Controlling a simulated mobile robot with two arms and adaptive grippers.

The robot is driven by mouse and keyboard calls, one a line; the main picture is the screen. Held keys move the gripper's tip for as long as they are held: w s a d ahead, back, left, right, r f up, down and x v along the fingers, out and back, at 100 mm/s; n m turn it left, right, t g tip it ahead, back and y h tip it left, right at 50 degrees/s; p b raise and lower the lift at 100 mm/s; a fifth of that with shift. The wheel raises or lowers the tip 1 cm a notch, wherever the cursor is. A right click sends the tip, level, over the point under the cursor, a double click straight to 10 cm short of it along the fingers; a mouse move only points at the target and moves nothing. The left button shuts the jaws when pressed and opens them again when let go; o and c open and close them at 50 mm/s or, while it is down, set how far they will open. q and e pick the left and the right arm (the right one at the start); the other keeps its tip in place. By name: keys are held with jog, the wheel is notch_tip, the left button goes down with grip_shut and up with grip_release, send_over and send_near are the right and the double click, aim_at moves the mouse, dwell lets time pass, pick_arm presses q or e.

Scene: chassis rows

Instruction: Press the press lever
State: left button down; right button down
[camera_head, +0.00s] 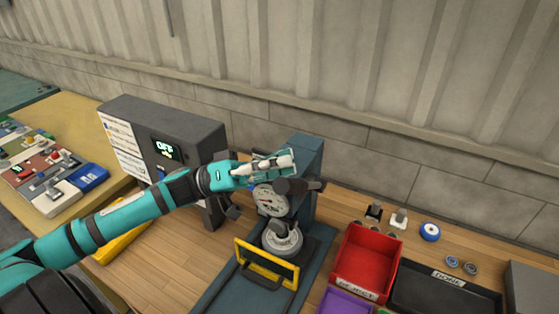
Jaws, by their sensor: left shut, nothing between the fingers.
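The press (306,155) is a blue-grey column on a base plate, standing on the wooden bench in the middle of the view. It has a round dial gauge (270,200) on its front and a grey round part (282,239) below. A dark lever-like part (298,186) sticks out at the press head, partly hidden by my gripper. My left gripper (284,162) is shut and empty, at the upper front of the press, just above the dark part. I cannot tell whether it touches it. My right gripper is not in view.
A yellow-framed guard (266,264) stands in front of the press. A red bin (366,262), a black tray (440,293) and a purple bin (343,303) are to the right. A grey control box (165,135) with a display stands behind my left arm. Small parts lie by the wall.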

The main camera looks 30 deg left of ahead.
pick_arm(q)
jog(key=shift+s+f, duration=0.1)
jog(key=s+f+m+g+h+b, duration=0.1)
jog(key=s+f+m+g+b, duration=0.1)
jog(key=f+m+b, duration=0.3)
jog(key=s+f+m+g+h+b, duration=0.1)
jog(key=f+m+g+b, duration=0.4)
jog(key=f+b, duration=0.5)
jog(key=s+f+m+g+h+b, duration=0.1)
jog(key=s+f+m+g+b, duration=0.2)
jog(key=f+m+b, duration=0.4)
jog(key=shift+d+f+g+b, duration=0.15)
jog(key=shift+f+g+b, duration=0.25)
jog(key=shift+f+b, duration=0.75)
jog(key=shift+f+p, duration=0.35)
jog(key=shift+r, duration=0.1)
